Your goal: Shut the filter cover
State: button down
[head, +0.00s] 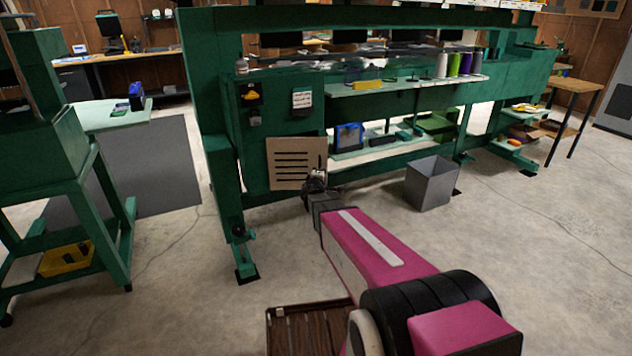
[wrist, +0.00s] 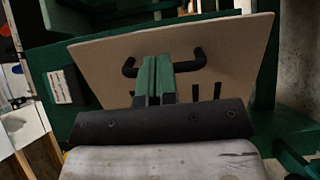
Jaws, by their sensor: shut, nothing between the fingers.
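The filter cover is a flat beige panel with dark slots, low on the green machine's front in the head view (head: 290,155). It fills much of the wrist view (wrist: 232,55), where it looks tilted against the green frame. I cannot tell how far it stands off the frame. A black bar handle (wrist: 196,62) is on its face. My gripper (wrist: 157,70) is shut and empty, its green fingers in front of the handle's middle; I cannot tell if they touch it. In the head view my gripper (head: 316,180) is at the cover's lower right corner, partly hiding it.
A grey bin (head: 430,184) stands on the floor to the right of the cover. A shelf with a blue box (head: 349,136) is just right of the cover. A green machine leg (head: 226,195) is to the left. The concrete floor in front is mostly clear.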

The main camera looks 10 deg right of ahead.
aim_at(323, 162)
jog(key=x, duration=0.3)
jog(key=a+x, duration=0.1)
jog(key=x, duration=0.5)
jog(key=shift+w+a+f, duration=0.15)
jog(key=shift+w+a, duration=0.1)
jog(key=shift+w, duration=1)
jog(key=shift+w+a, duration=0.1)
